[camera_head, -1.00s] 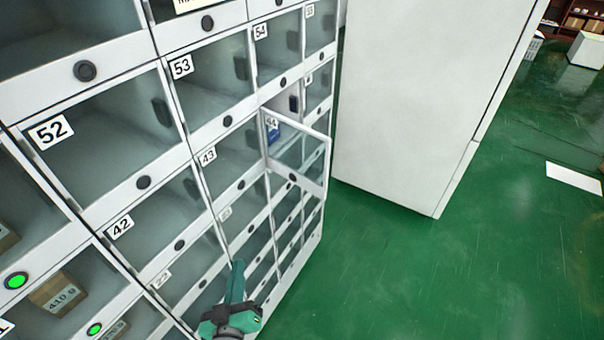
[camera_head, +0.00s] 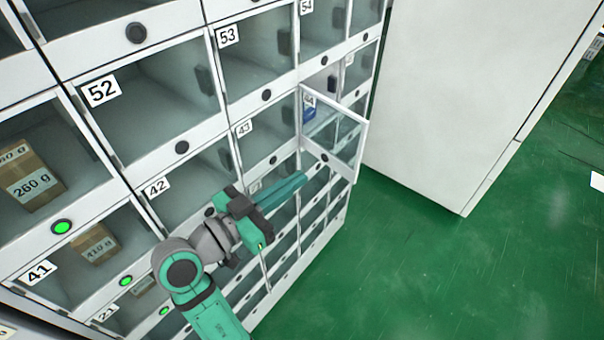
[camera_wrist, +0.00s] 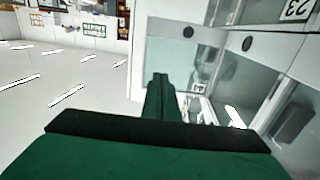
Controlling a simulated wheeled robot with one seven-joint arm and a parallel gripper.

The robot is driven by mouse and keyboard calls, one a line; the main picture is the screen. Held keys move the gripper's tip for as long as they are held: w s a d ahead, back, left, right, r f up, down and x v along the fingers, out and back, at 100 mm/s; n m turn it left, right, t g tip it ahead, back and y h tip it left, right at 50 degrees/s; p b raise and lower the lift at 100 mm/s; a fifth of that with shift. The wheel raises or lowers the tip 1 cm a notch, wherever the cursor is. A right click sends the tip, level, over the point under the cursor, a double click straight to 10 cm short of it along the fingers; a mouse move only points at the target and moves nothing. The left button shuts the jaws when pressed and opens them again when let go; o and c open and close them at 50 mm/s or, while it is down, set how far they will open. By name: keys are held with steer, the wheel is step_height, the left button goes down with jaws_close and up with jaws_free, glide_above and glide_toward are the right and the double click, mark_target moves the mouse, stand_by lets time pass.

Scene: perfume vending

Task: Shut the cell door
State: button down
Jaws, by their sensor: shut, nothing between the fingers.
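The open cell door (camera_head: 338,135) is a clear pane in a white frame, marked 44, swung out from the locker wall in the head view. Behind it the cell holds a small blue item (camera_head: 309,112). My gripper (camera_head: 304,178) is shut and empty, its teal fingers pointing right, just below and left of the door's lower edge in the picture. I cannot tell whether it touches the door. In the wrist view the shut fingers (camera_wrist: 160,85) point ahead, with glass panes and white frames to their right.
The locker wall fills the left, with shut cells such as 52 (camera_head: 120,100) and 53 (camera_head: 245,70). Several lower cells hold cardboard boxes (camera_head: 28,178). A large white cabinet (camera_head: 465,100) stands right of the open door.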

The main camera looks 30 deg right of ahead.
glide_toward(345, 147)
steer(key=x, duration=0.4)
steer(key=shift+w+d, duration=0.1)
steer(key=shift+d, duration=0.3)
steer(key=shift+w+d, duration=0.35)
steer(key=shift+d, duration=0.3)
steer(key=shift+s+d, duration=0.15)
steer(key=shift+d, duration=0.15)
steer(key=shift+a, duration=0.25)
steer(key=shift+d, duration=0.2)
